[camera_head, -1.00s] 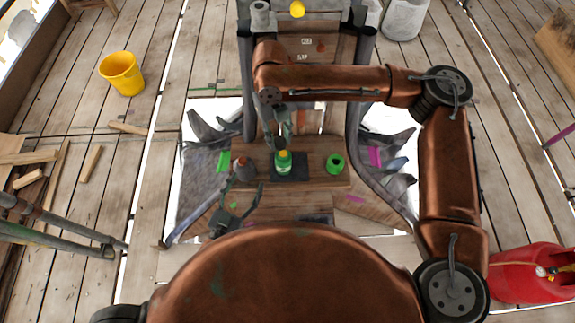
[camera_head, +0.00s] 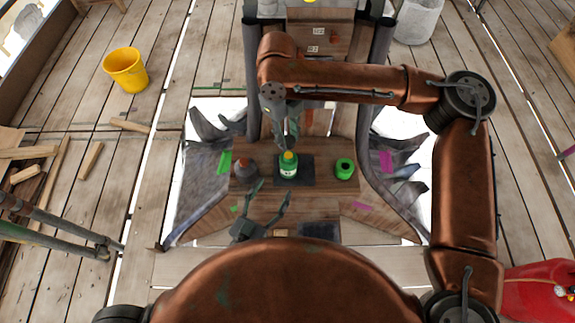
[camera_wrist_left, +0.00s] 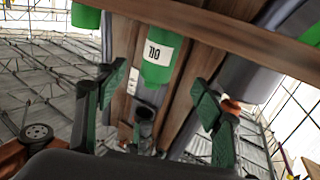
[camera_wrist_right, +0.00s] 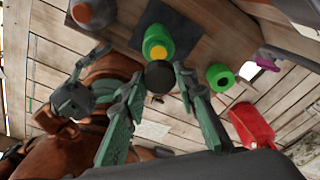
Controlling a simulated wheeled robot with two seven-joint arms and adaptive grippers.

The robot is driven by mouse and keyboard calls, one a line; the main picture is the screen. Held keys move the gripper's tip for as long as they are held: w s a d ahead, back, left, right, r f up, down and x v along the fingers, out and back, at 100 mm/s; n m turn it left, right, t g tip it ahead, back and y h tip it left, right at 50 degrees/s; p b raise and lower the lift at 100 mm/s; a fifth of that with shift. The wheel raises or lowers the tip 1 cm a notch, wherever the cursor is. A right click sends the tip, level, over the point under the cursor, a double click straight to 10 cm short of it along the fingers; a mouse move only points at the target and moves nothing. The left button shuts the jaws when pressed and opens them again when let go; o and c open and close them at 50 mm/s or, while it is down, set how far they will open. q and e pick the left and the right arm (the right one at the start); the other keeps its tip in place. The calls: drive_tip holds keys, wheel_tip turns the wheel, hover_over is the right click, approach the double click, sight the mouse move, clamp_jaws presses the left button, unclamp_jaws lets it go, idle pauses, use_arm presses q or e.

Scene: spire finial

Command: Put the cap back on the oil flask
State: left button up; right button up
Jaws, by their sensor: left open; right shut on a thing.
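The oil flask (camera_head: 289,172) is green with a yellow top and stands upright on a dark mat (camera_head: 307,171). In the left wrist view the flask (camera_wrist_left: 157,65) shows a white label. My right gripper (camera_head: 292,143) is over the flask. In the right wrist view my right gripper (camera_wrist_right: 160,80) is shut on a dark round piece, seemingly the cap (camera_wrist_right: 159,75), close to the flask's yellow top (camera_wrist_right: 155,47); whether they touch is unclear. My left gripper (camera_head: 270,200) is open and empty, in front of the flask and apart from it.
A grey bottle (camera_head: 246,169) with a reddish top stands left of the flask. A green round container with a dark opening (camera_head: 344,169) stands to its right. All stand on a narrow wooden bench (camera_head: 322,190). A yellow bucket (camera_head: 125,72) is on the planks far left.

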use_arm(q)
drive_tip(key=x, duration=1.1)
drive_tip(key=shift+w, duration=0.1)
drive_tip(key=shift+c, duration=0.7)
clamp_jaws()
use_arm(e)
hover_over(289, 156)
drive_tip(key=shift+w+a+f, duration=0.1)
drive_tip(key=shift+w+f, duration=0.05)
drive_tip(key=shift+f, duration=1.1)
drive_tip(key=shift+w+a+f, duration=0.1)
drive_tip(key=shift+f, duration=1.15)
